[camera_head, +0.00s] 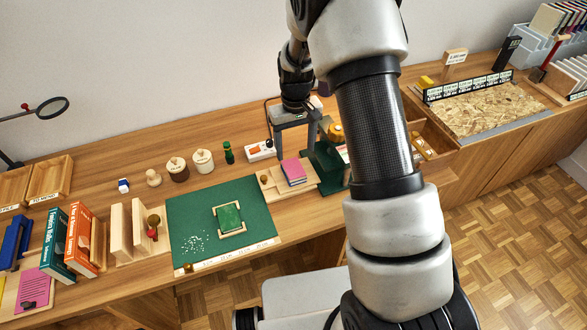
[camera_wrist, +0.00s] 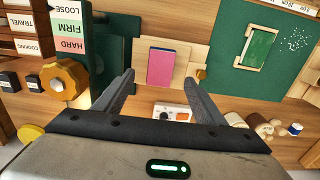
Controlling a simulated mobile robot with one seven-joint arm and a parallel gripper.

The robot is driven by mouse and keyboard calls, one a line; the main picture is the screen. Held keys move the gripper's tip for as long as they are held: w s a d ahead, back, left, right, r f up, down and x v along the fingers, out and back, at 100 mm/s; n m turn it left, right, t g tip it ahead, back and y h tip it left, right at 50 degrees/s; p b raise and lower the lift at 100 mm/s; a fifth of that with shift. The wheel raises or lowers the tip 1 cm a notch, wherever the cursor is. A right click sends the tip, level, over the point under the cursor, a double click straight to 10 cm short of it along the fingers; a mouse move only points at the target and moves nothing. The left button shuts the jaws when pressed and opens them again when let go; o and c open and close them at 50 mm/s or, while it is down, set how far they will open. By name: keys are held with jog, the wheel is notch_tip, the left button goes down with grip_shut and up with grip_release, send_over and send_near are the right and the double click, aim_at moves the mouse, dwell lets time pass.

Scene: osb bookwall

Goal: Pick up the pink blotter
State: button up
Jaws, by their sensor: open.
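A flat pink sheet (camera_head: 35,288) lies at the far left front of the bench in the head view, with a small dark object on it; it may be the pink blotter. A pink block with a blue edge (camera_head: 293,172) lies on a pale wooden board (camera_head: 270,185) near the middle; it also shows in the wrist view (camera_wrist: 160,68). I cannot tell for sure which is the blotter. My gripper (camera_head: 297,128) is open and empty above the bench near that block. In the wrist view the two fingertips (camera_wrist: 160,80) flank the block's near end.
A green mat (camera_head: 185,215) with a small framed green piece lies left of the board. Orange and teal books (camera_head: 84,235) and wooden uprights (camera_head: 118,235) stand beside the pink sheet. Jars (camera_head: 203,160) line the back. A dark green press-like device (camera_head: 325,165) stands right of the board.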

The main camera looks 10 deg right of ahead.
aim_at(294, 169)
jog(key=shift+a+f, duration=0.15)
jog(key=shift+f, duration=3.8)
jog(key=c, duration=1.1)
